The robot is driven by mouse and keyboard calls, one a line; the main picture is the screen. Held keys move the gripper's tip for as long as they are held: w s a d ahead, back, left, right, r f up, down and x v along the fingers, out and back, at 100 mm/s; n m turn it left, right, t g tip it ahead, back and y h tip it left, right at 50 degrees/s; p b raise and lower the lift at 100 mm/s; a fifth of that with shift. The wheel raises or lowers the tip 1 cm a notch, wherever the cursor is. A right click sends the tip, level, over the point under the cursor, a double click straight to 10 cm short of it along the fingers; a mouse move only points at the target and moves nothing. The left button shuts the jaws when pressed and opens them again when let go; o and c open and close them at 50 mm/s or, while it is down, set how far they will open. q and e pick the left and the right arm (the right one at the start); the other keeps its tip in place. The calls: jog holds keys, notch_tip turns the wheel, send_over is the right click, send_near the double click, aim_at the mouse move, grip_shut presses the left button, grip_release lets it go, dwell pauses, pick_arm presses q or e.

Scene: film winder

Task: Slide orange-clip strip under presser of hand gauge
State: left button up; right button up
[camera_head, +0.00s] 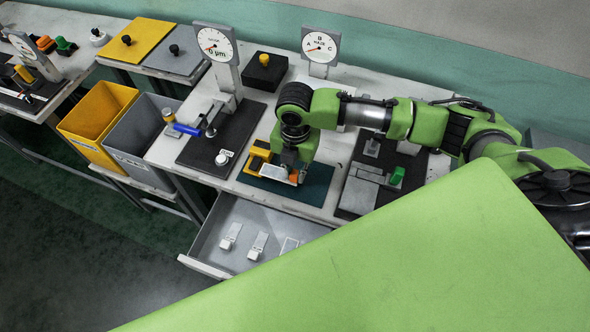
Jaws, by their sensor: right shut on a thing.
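The strip (276,172) is a pale, flat piece with an orange clip (294,178) at its right end, over the dark teal mat (312,192). My right gripper (291,172) points down and is shut on the orange-clip strip at the clip end. Its fingertips are small and partly hidden. The hand gauge (228,75) stands behind and to the left, with a round dial reading about 0 µm, a grey column and a dark base (199,151). Its presser (210,132) is small; I cannot tell its gap. The strip is apart from it. My left gripper is not in view.
A second dial gauge (320,45) and a fixture with a green clip (397,175) stand right. An open drawer (212,246) juts out in front. Yellow (88,111) and grey (132,135) bins stand left.

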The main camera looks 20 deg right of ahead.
aim_at(268, 169)
jog(key=shift+f, duration=0.3)
dwell(0.5)
jog(key=shift+p, duration=0.55)
jog(key=shift+w+a, duration=0.85)
jog(key=shift+a, duration=0.05)
dwell(0.9)
jog(key=shift+p, duration=0.3)
dwell(0.6)
jog(key=shift+w+a, duration=0.9)
dwell(0.6)
dwell(0.8)
jog(key=shift+w+a+b, duration=0.4)
jog(key=shift+w+a, duration=0.6)
jog(key=shift+w, duration=0.05)
dwell(0.7)
